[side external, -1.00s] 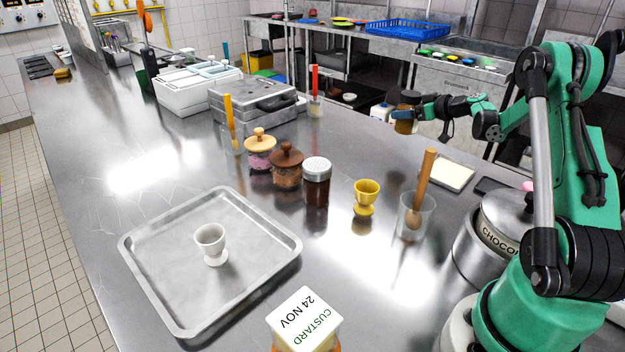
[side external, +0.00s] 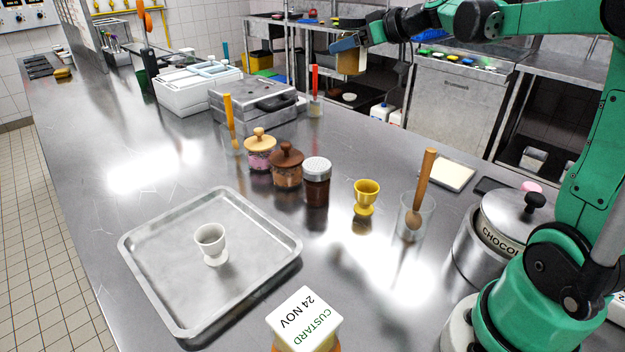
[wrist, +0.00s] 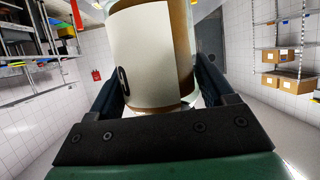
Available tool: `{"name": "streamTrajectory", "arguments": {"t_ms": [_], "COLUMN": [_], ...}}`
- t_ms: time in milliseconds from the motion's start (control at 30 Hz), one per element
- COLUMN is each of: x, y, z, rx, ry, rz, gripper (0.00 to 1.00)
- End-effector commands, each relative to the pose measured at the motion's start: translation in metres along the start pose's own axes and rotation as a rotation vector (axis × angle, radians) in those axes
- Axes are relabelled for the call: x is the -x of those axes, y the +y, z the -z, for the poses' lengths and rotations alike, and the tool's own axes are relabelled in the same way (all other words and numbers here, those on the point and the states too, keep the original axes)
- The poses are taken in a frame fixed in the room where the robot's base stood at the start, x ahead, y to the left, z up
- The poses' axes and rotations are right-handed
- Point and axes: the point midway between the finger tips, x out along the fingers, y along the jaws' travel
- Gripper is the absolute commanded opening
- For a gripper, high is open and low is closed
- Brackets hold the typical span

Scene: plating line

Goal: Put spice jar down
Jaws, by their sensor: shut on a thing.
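A spice jar (side external: 351,63) with brown contents is held in the air by my gripper (side external: 346,45), well above the counter, at the top middle of the side view. In the wrist view the jar (wrist: 150,50) is large, with a pale label and a brown band; its top is cut off by the frame. My gripper (wrist: 160,95) is shut on the jar, with a dark finger on each side. The jar touches no surface in view.
On the steel counter (side external: 130,220) stand a metal tray (side external: 150,310) with a white cup (side external: 211,245), lidded jars (side external: 286,168), a shaker (side external: 317,185), a yellow cup (side external: 366,197), a glass (side external: 413,222) with a wooden tool and a custard box (side external: 304,322). The counter's left front is clear.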

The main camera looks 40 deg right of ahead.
Motion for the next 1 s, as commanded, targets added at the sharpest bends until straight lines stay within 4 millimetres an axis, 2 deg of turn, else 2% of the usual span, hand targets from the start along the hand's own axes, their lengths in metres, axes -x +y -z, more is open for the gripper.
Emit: {"name": "streamTrajectory", "arguments": {"t_ms": [33, 100, 200, 300, 400, 567, 667, 800, 1000], "x": [-0.002, -0.001, 0.005, 0.011, 0.017, 0.02, 0.017, 0.014, 0.017], "y": [-0.033, -0.071, -0.116, -0.149, -0.17, -0.184, -0.186, -0.186, -0.187], "z": [0.005, 0.007, 0.007, 0.004, 0.0, -0.008, -0.025, -0.06, -0.091], "rx": [0.017, 0.031, 0.053, 0.067, 0.078, 0.08, 0.066, 0.029, -0.012], "ry": [0.0, 0.002, 0.007, 0.015, 0.022, 0.026, 0.028, 0.03, 0.031], "rz": [0.033, 0.065, 0.107, 0.14, 0.162, 0.166, 0.131, 0.037, -0.056], "gripper": [0.07, 0.07, 0.07, 0.07, 0.07, 0.07, 0.07, 0.07, 0.07]}}
